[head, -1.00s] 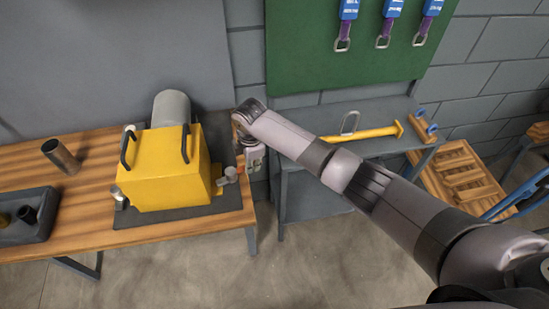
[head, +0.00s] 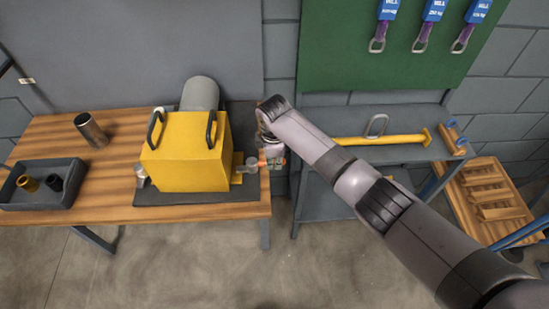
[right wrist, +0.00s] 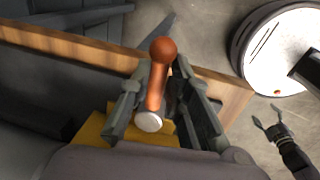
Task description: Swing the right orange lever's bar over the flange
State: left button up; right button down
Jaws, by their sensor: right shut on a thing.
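The yellow casing (head: 185,155) with two black handles sits on a dark mat on the wooden bench. A yellow flange (head: 238,166) juts from its right side, with grey lever hardware (head: 250,165) beside it. My right gripper (head: 271,163) is just right of this. In the right wrist view, my right gripper (right wrist: 160,95) is shut around the orange lever (right wrist: 156,88), which has a ball end and a pale round cap. Whether the bar lies over the flange is too small to tell. My left gripper (right wrist: 271,122) shows in the right wrist view, open and empty, away from the casing.
A grey tray (head: 70,192) with small parts and a metal cup (head: 92,130) stand on the bench's left. A grey shelf (head: 400,152) with a yellow bar (head: 385,138) stands right of the bench, close under my right arm. The floor in front is clear.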

jog(key=c, duration=1.5)
grip_release()
jog(key=shift+s+d, duration=0.1)
jog(key=shift+s, duration=0.05)
jog(key=shift+c, duration=0.2)
notch_tip(320, 180, up, 12)
jog(key=s, duration=0.1)
jog(key=shift+s, duration=0.35)
jog(key=shift+f, duration=0.1)
